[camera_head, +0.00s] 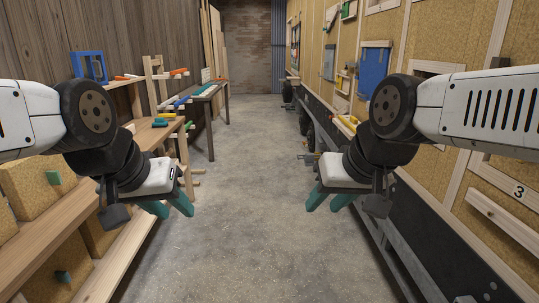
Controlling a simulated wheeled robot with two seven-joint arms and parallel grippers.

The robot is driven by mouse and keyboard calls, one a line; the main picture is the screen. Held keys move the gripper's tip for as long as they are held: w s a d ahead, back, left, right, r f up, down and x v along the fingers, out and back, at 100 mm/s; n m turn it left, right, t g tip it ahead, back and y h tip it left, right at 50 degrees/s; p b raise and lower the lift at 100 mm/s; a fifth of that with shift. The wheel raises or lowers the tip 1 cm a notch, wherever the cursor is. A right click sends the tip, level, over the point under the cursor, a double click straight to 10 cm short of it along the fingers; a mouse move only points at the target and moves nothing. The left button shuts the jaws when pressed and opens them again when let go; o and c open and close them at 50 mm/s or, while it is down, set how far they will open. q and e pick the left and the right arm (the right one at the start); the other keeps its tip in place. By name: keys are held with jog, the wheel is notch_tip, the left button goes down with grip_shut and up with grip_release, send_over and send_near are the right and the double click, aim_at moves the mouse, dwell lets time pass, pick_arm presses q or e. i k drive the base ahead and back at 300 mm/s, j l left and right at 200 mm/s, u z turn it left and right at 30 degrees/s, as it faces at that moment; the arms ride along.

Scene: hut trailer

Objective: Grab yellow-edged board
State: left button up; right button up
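I cannot clearly make out a yellow-edged board. A small piece with yellow on it (347,123) sits on the right side, just left of my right arm's joint, and is partly hidden and too small to identify. My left gripper (168,208) has teal fingers spread apart with nothing between them, over the floor beside the left shelving. My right gripper (329,200) also has its teal fingers apart and empty, over the floor near the right wall. Neither gripper touches anything.
A wooden shelf (48,228) with tan blocks runs along the left. A dark table (208,90) stands further back. The trailer side with tan panels (443,38) and a blue panel (374,68) lines the right. The concrete aisle (248,180) between is clear.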

aim_at(351, 122)
jog(key=i, duration=2.05)
jog(key=i+j+z, duration=0.2)
jog(key=i+z, duration=0.3)
jog(key=i, duration=0.2)
jog(key=i+j+z, duration=0.45)
jog(key=i, duration=0.25)
jog(key=i+j+z, duration=0.5)
jog(key=i+j, duration=0.1)
jog(key=j, duration=0.05)
